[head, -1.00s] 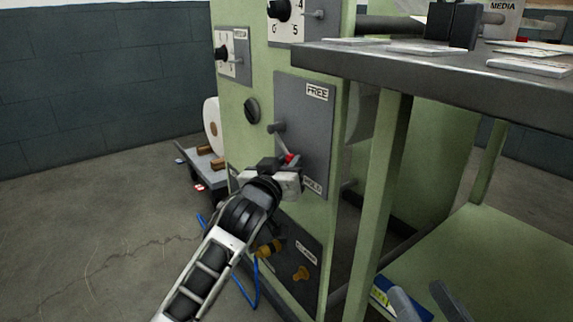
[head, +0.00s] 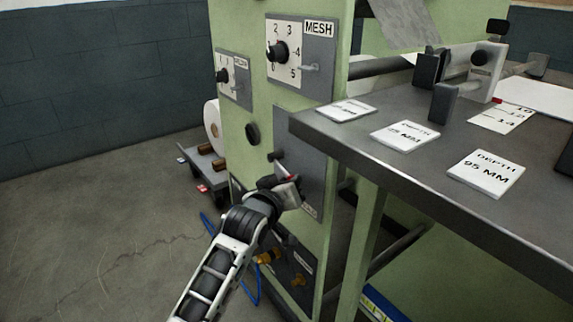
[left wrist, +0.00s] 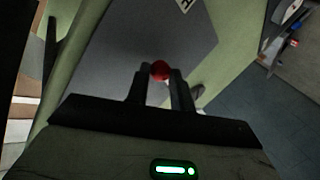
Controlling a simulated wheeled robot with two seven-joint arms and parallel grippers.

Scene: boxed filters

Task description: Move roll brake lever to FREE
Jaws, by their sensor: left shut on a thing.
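The roll brake lever has a red knob (head: 289,178) low on a grey plate (head: 309,172) on the green machine's side. Its pivot (head: 275,155) is above the knob, so the lever points downward. A HOLD label (head: 310,211) is just below, partly in view; the FREE label is hidden behind the table corner. My left gripper (head: 287,184) is shut on the knob. In the left wrist view the red knob (left wrist: 160,70) sits between the two fingertips (left wrist: 160,78), with the grey plate behind. My right gripper is not in view.
A grey table (head: 400,165) with depth cards (head: 486,173) juts out right of the lever, close to my left gripper. A cart with a white roll (head: 212,125) stands behind left. Open floor (head: 100,230) lies left.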

